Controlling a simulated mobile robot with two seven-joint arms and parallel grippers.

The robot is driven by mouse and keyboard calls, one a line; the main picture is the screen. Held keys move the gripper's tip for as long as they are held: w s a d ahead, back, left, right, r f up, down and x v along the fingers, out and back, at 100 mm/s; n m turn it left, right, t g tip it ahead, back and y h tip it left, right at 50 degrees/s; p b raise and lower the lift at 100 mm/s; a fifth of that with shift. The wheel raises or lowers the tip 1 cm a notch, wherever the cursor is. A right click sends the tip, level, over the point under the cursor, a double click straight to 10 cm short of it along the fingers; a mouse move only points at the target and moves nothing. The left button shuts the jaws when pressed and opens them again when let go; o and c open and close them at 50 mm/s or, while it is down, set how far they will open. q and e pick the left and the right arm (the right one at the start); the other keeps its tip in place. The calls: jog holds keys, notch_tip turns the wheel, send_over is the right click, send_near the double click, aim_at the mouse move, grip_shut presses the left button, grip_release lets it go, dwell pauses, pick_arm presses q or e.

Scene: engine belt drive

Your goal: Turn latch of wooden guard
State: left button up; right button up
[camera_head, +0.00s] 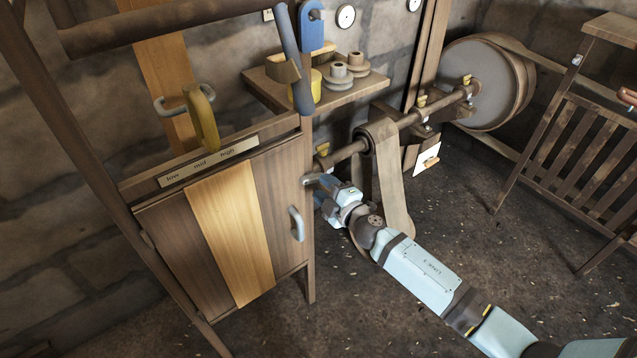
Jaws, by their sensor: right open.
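My right gripper (318,190) reaches in from the lower right, its fingers open at the right edge of the wooden cabinet (179,251). The cabinet has a planked front with one lighter board and a grey handle (296,223), which is just below and left of the fingers. A small grey piece (308,179) sits at the cabinet's edge by the fingertips; I cannot tell whether it is a latch or a fingertip. A slatted wooden guard (583,143) stands at the far right, with a reddish handle (627,96). My left gripper is not in view.
A belt (393,190) hangs over a shaft (437,107) just behind my right gripper. A large wheel (482,82) is at the back. A shelf (331,98) holds pulleys. A yellow-handled lever (205,115) stands above the cabinet's low-mid-high label. Floor is clear at lower right.

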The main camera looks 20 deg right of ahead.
aim_at(312, 178)
jog(key=shift+x, duration=1.3)
grip_shut()
